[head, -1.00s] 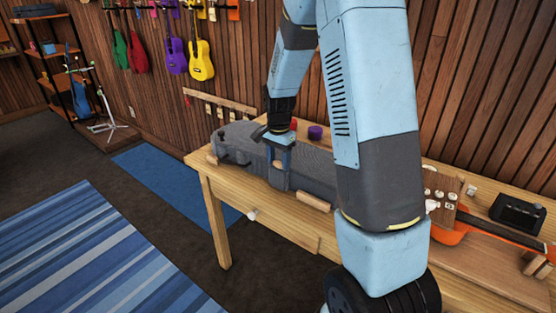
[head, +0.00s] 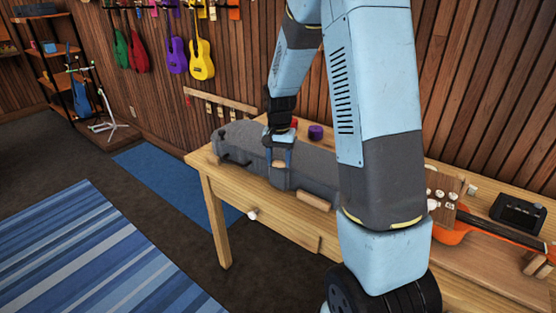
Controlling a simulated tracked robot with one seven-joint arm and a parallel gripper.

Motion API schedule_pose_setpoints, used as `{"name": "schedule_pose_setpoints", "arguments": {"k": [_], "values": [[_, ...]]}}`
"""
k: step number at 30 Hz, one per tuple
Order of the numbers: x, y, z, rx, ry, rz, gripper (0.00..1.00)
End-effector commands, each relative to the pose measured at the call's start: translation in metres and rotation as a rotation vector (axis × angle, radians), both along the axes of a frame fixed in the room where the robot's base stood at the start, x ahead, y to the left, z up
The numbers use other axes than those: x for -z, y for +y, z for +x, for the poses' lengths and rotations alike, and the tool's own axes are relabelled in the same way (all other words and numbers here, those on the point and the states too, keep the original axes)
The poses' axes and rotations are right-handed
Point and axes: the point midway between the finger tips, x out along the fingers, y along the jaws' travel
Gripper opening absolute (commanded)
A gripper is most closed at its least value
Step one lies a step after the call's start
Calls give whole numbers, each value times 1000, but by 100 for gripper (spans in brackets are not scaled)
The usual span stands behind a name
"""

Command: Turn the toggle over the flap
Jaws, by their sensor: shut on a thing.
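A long grey padded case (head: 240,140) lies on the wooden workbench. My gripper (head: 281,158) points down at the front upper edge of the case, near its middle. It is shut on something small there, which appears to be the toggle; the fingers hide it. Below the fingers, a grey flap (head: 281,178) hangs on the front side of the case. I cannot tell how the toggle is turned relative to the flap. My arm covers the right end of the case.
The workbench (head: 225,190) has wooden blocks (head: 314,201) against the case front. A purple roll (head: 315,132) stands behind the case. An orange ukulele (head: 455,232) and a black device (head: 517,213) are at the right. Ukuleles hang on the wall behind.

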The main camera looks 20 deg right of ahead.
Motion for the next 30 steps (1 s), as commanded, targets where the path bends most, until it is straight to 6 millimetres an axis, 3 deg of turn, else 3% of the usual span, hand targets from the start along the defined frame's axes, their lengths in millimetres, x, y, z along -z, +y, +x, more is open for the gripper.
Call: {"name": "schedule_pose_setpoints", "arguments": {"k": [30], "values": [[0,-3,1,-930,-1,-2,23]]}}
